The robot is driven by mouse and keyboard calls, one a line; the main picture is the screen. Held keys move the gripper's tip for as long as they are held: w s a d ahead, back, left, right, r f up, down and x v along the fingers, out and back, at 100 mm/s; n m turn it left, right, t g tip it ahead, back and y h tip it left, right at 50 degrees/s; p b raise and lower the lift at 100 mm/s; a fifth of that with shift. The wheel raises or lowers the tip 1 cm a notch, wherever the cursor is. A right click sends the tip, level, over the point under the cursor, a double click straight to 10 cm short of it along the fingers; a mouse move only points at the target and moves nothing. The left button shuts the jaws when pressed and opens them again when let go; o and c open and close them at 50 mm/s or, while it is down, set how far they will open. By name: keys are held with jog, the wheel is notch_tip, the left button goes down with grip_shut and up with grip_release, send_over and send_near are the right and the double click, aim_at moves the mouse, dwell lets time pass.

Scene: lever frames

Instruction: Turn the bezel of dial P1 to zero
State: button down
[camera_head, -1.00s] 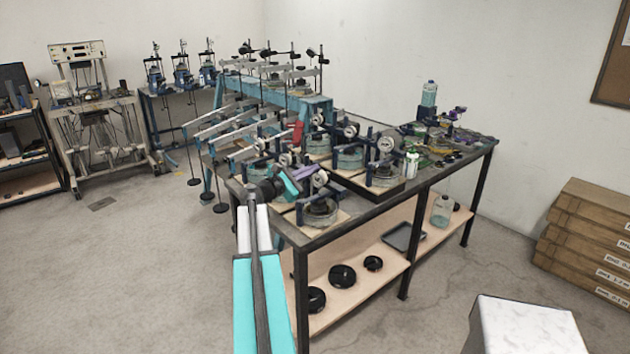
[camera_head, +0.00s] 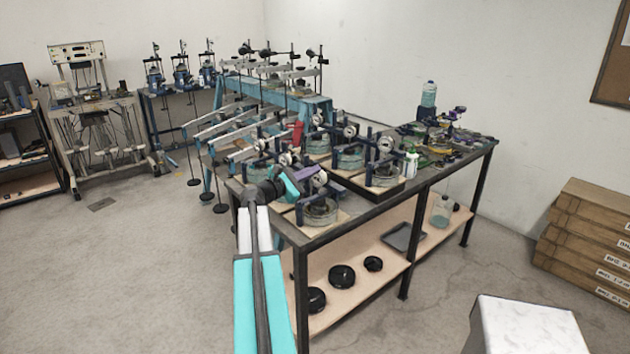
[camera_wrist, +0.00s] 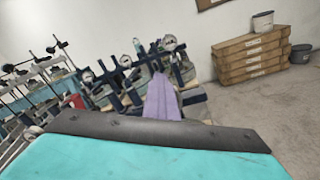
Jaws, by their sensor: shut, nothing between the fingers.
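Several round white dials stand on dark blue frames along the bench, including the nearest dial (camera_head: 321,178), a middle dial (camera_head: 350,131) and a right dial (camera_head: 386,144). No label is readable, so I cannot tell which is P1. My gripper (camera_head: 314,170), with purple fingers, is shut and empty close beside the nearest dial; whether it touches is unclear. In the wrist view my gripper (camera_wrist: 158,76) points at the frames and covers part of them. Dials there include a left dial (camera_wrist: 88,76) and an upper right dial (camera_wrist: 170,42). Bezel marks are too small to read.
The dark bench (camera_head: 440,175) carries glass dishes, frames and a white bottle (camera_head: 411,165). A blue stand (camera_head: 285,100) with grey beams is behind. Flat boxes (camera_head: 585,240) are stacked at right. Black discs (camera_head: 342,276) lie on the lower shelf.

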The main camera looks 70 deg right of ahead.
jog(key=shift+s+a+f+b, duration=0.3)
jog(key=shift+s+f, duration=0.05)
jog(key=shift+s, duration=0.2)
jog(key=shift+s+a+f+b, duration=0.3)
jog(key=shift+s+f+b, duration=0.3)
jog(key=shift+s, duration=0.05)
dwell(1.0)
jog(key=shift+s+a+r, duration=0.1)
jog(key=shift+s+r, duration=0.15)
jog(key=shift+s, duration=0.05)
dwell(0.4)
jog(key=v, duration=0.6)
dwell(0.4)
dwell(0.4)
jog(key=m, duration=0.2)
jog(key=w+m+p, duration=0.1)
jog(key=m, duration=0.3)
jog(key=shift+w+a+r, duration=0.2)
jog(key=shift+w+r, duration=0.15)
